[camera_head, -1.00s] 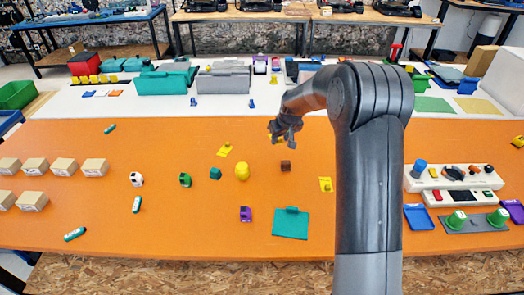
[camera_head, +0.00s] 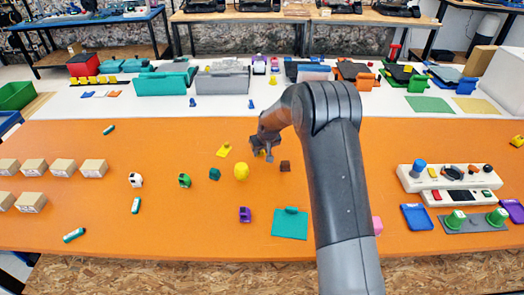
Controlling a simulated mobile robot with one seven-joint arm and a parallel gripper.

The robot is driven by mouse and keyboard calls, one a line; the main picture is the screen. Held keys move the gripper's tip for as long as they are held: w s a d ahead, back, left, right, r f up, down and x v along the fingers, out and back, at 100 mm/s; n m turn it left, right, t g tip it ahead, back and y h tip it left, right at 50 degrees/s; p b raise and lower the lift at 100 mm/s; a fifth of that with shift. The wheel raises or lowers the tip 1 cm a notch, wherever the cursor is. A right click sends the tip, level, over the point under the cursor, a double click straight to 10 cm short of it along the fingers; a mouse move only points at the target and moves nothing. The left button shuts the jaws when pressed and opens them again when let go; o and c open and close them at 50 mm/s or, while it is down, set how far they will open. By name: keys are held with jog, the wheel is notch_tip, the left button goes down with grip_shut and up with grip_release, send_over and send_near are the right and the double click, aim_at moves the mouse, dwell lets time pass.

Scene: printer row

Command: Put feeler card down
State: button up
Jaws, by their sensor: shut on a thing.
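My gripper (camera_head: 265,150) is above the middle of the orange table, shut on what looks like the yellow feeler card (camera_head: 262,154). Only a sliver of that card shows under the fingers, and its lower edge is too small to tell whether it touches the table. Another yellow card with a raised tab (camera_head: 224,149) lies on the table just left of my gripper.
Close by are a dark brown cube (camera_head: 285,166), a yellow rounded object (camera_head: 242,172), a teal cube (camera_head: 214,174) and a teal plate (camera_head: 290,224). A purple object (camera_head: 245,214) stands nearer. My arm covers the table to the right.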

jog(key=shift+f, duration=0.1)
jog(key=o, duration=0.9)
